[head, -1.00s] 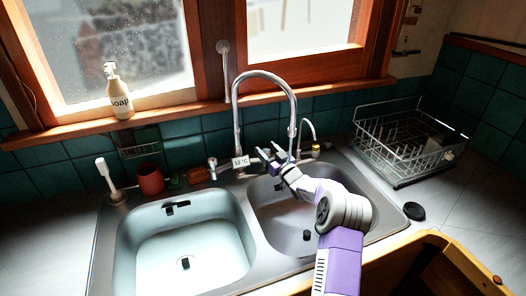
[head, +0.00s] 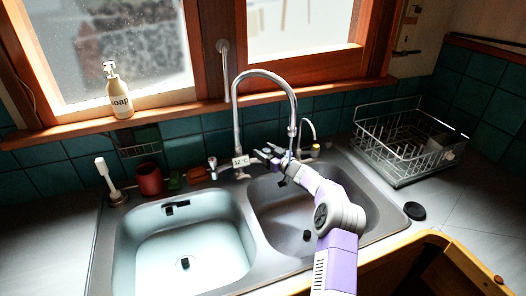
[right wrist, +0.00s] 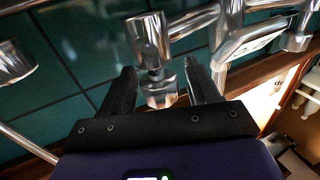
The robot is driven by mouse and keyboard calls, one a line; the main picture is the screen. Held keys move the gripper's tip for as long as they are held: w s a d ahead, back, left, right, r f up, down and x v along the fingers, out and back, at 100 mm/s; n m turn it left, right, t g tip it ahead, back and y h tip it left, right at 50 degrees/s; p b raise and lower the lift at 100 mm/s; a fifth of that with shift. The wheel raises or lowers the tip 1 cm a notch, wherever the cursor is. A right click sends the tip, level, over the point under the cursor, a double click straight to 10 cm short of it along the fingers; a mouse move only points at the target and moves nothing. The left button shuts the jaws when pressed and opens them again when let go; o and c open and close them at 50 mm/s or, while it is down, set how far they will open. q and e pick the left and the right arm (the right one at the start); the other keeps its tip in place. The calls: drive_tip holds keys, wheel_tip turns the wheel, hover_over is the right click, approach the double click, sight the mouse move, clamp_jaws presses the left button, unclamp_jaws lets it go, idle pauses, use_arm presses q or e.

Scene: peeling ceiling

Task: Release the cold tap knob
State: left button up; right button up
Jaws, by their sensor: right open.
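A chrome tap knob (right wrist: 160,90) hangs between the two black fingers of my right gripper (right wrist: 159,88) in the right wrist view. The fingers stand apart on either side of it, with gaps showing, so the gripper is open around the knob. In the head view my right gripper (head: 268,153) is at the right side of the mixer tap, by the spout's base, and largely hides this knob. The tall chrome spout (head: 237,115) arches over the sink. Another chrome knob (head: 212,166) is at the tap's left end. My left gripper is not in view.
A small temperature display (head: 241,161) reads about 12 °C on the tap. A thin second faucet (head: 312,128) stands right of the gripper. A dish rack (head: 400,150) is on the right counter; a red cup (head: 149,179) and soap bottle (head: 117,92) are left. The left basin (head: 185,250) is open.

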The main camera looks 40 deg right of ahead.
drive_tip(key=shift+w, duration=0.55)
drive_tip(key=shift+c, duration=0.2)
drive_tip(key=c, duration=0.9)
drive_tip(key=m+h+b, duration=0.1)
drive_tip(key=h+b, duration=0.1)
drive_tip(key=b, duration=0.2)
drive_tip(key=m+h+b, duration=0.1)
drive_tip(key=h+b, duration=0.1)
drive_tip(key=b, duration=0.1)
drive_tip(key=m+h+b, duration=0.2)
drive_tip(key=b, duration=0.2)
drive_tip(key=shift+d+f+g+h+b, duration=0.15)
drive_tip(key=shift+f+g+h+b, duration=0.15)
drive_tip(key=shift+d+r+m+g+h+b, duration=0.15)
drive_tip(key=shift+m+g+h+b, duration=0.25)
drive_tip(key=shift+m+h+b, duration=0.5)
drive_tip(key=shift+s+d+r+m+g+h, duration=0.1)
drive_tip(key=shift+m+g+h, duration=0.45)
drive_tip(key=shift+h, duration=0.55)
drive_tip(key=shift+s+d+m+g+h, duration=0.15)
drive_tip(key=shift+m+g+h, duration=0.1)
drive_tip(key=shift+m+h, duration=0.15)
drive_tip(key=o, duration=0.9)
drive_tip(key=shift+o, duration=0.2)
